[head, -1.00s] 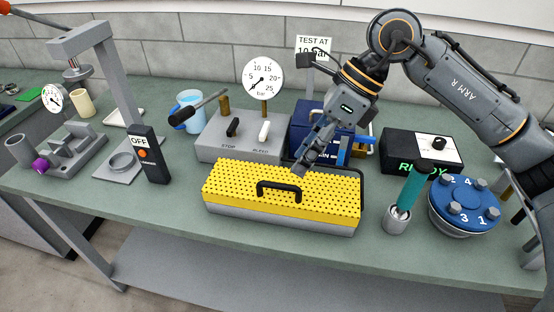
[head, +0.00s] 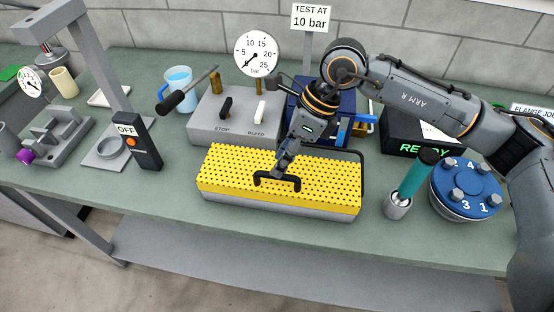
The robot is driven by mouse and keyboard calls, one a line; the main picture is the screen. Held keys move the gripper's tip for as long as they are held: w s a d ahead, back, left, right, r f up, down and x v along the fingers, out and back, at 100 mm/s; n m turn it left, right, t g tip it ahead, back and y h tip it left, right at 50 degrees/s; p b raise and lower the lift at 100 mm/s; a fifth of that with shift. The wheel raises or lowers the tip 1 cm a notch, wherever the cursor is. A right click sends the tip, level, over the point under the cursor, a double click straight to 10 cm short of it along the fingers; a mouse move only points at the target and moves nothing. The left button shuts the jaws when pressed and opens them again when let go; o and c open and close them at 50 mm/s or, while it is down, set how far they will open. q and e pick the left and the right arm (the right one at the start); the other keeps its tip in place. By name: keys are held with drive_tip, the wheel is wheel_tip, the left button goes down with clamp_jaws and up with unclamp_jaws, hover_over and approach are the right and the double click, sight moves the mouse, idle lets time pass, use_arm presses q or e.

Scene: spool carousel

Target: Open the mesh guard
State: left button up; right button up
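The yellow perforated mesh guard (head: 225,180) lies closed over a low grey tray (head: 240,211) at the front middle of the bench in the head view. Its black handle (head: 263,179) is on the front part of the guard. My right gripper (head: 284,170) points down at the handle, its fingertips overlapping the right part of the handle bar. Whether the fingers touch or grip the bar cannot be told; the finger gap is hidden by the angle. My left gripper is not in view.
Behind the guard stands a grey block with STOP and BLEED levers (head: 235,127) and a gauge (head: 256,53). Left is an OFF switch box (head: 138,142). The front bench strip is clear.

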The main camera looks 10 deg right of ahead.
drive_tip(key=shift+x, duration=1)
drive_tip(key=shift+s+a+f, duration=0.1)
drive_tip(key=shift+a+f, duration=0.05)
drive_tip(key=shift+f, duration=0.25)
drive_tip(key=shift+c, duration=0.4)
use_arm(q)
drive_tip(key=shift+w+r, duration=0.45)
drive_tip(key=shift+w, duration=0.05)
use_arm(e)
clamp_jaws()
